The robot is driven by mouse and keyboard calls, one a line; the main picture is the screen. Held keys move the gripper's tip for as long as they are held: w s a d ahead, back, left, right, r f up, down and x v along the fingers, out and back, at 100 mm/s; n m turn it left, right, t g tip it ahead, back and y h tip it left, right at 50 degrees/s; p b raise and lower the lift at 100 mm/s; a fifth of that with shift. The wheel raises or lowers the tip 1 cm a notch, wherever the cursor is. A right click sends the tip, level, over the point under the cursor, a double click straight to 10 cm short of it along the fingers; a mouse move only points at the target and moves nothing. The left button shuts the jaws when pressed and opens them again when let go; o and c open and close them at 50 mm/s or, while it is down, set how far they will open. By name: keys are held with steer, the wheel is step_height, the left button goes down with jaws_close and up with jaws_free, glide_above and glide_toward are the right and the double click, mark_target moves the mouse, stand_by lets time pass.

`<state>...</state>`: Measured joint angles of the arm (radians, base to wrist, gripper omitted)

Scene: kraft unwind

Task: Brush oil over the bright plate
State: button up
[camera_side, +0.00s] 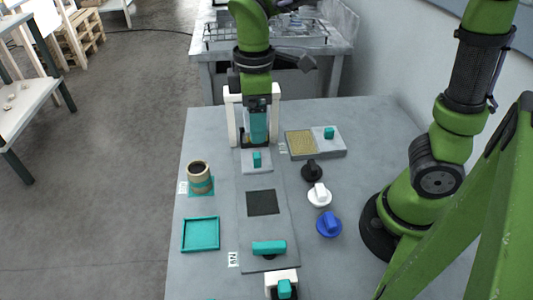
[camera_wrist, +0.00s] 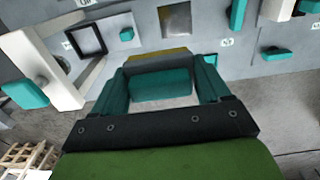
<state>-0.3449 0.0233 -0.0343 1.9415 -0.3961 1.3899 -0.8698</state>
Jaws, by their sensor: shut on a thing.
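In the side view, my gripper (camera_side: 257,138) is at the far end of the table, low beside a white arch-shaped stand (camera_side: 232,112). In the wrist view, my gripper (camera_wrist: 160,88) is shut on a teal block with a gold strip and pale body, which looks like the brush (camera_wrist: 160,86). Its bristles cannot be made out. A square plate (camera_side: 263,202) set in a grey slab looks dark in the side view; a shiny square plate (camera_wrist: 175,20) shows in the wrist view. A tan cup (camera_side: 198,180) with a teal band and dark contents stands at the left.
A grey board with a gold textured square (camera_side: 300,143) lies far right. A grey block with a teal knob (camera_side: 257,158) is near my gripper. Black (camera_side: 312,170), white (camera_side: 319,195) and blue (camera_side: 329,225) knobs line the right. A teal tray (camera_side: 186,235) and teal handle (camera_side: 269,247) sit nearer.

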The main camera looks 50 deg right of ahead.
mark_target(261, 215)
step_height(261, 215, down, 18)
steer(key=shift+r, duration=0.2)
stand_by(0.4)
steer(key=shift+f, duration=0.5)
stand_by(0.9)
steer(key=shift+s+a+r, duration=0.1)
steer(key=shift+s+a, duration=2.6)
steer(key=shift+s, duration=0.05)
steer(key=shift+d, duration=0.1)
steer(key=shift+w, duration=0.2)
